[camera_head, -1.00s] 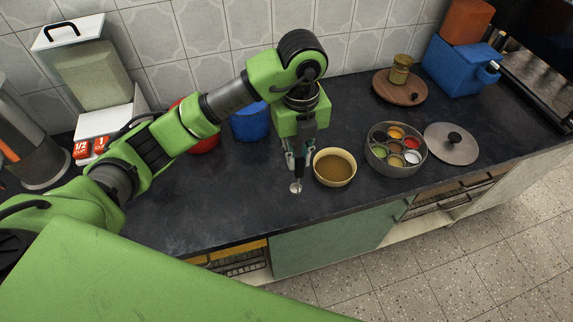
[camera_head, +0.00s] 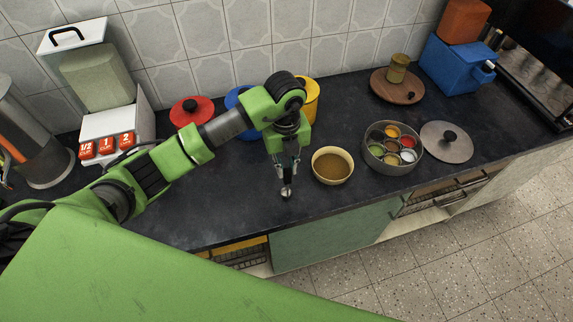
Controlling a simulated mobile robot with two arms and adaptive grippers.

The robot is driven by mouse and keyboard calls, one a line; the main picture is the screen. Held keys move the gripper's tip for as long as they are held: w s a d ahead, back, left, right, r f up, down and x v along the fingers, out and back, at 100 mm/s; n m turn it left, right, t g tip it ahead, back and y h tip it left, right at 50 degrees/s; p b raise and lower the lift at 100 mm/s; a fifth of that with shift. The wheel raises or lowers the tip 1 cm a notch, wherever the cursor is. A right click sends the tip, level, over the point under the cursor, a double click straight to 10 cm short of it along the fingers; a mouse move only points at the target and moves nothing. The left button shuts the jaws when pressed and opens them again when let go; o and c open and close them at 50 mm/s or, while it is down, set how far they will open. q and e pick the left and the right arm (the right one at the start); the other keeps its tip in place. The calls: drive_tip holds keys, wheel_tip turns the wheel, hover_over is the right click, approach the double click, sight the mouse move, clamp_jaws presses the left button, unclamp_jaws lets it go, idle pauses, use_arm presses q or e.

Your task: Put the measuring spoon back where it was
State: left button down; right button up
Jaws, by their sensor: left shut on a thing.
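My left gripper (camera_head: 287,178) points down over the dark counter, left of a tan bowl of brown contents (camera_head: 332,166). It is shut on the small metal measuring spoon (camera_head: 287,193), whose lower end shows just below the fingertips. The gripper covers the rest of the spoon. I cannot tell whether the spoon touches the counter. A round steel spice box (camera_head: 378,163) with several small cups of coloured powder stands open right of the bowl. My right gripper is not in view.
A steel lid (camera_head: 446,142) lies right of the spice box. Red (camera_head: 190,110), blue (camera_head: 232,100) and yellow (camera_head: 311,97) containers stand along the wall. A wooden board (camera_head: 398,88) bears a small jar (camera_head: 398,66). The counter's front left is clear.

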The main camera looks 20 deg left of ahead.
use_arm(q)
drive_tip(key=shift+f, duration=0.25)
drive_tip(key=c, duration=2)
unclamp_jaws()
drive_tip(key=shift+r, duration=0.1)
drive_tip(key=shift+o, duration=0.2)
drive_tip(key=shift+r, duration=0.25)
wheel_tip(320, 180, up, 12)
drive_tip(key=b, duration=0.3)
drive_tip(key=shift+f, duration=0.1)
